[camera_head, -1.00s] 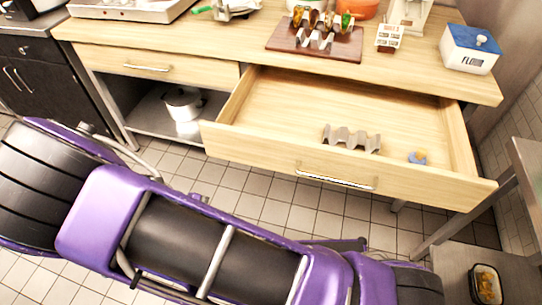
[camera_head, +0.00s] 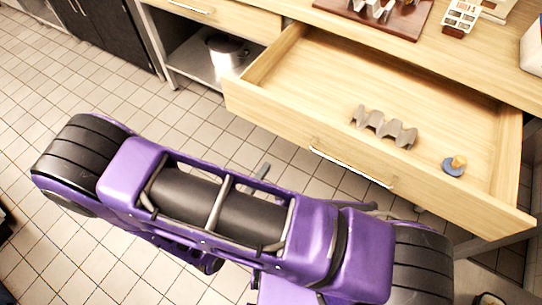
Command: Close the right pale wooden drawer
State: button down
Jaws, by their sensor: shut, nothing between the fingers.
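The right pale wooden drawer (camera_head: 275,115) stands pulled well out of the wooden counter, on the right half of the head view. Its front carries a silver bar handle (camera_head: 350,168). Inside lie a grey wavy holder (camera_head: 384,127) and a small blue and yellow object (camera_head: 454,165). My purple and black arm stretches across the lower part of the view, in front of the drawer. I cannot make out my gripper; my arm links seem to hide it. No contact with the drawer shows.
The left drawer (camera_head: 232,17) is shut. A metal pot (camera_head: 226,46) stands on the shelf (camera_head: 187,58) beneath it. A dark board (camera_head: 408,22) with a holder and a small white and brown item (camera_head: 459,16) are on the counter (camera_head: 480,62). Tiled floor (camera_head: 60,90) is clear at left.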

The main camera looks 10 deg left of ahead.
aim_at(293, 128)
jog(key=x, duration=1.2)
jog(key=shift+w+d, duration=0.2)
jog(key=shift+w, duration=0.05)
jog(key=x, duration=3.4)
jog(key=shift+w+d+f, duration=0.2)
jog(key=shift+w, duration=0.1)
jog(key=shift+w+d, duration=0.1)
jog(key=shift+w, duration=0.1)
jog(key=shift+w+r, duration=0.15)
jog(key=shift+r, duration=0.1)
jog(key=shift+r, duration=0.15)
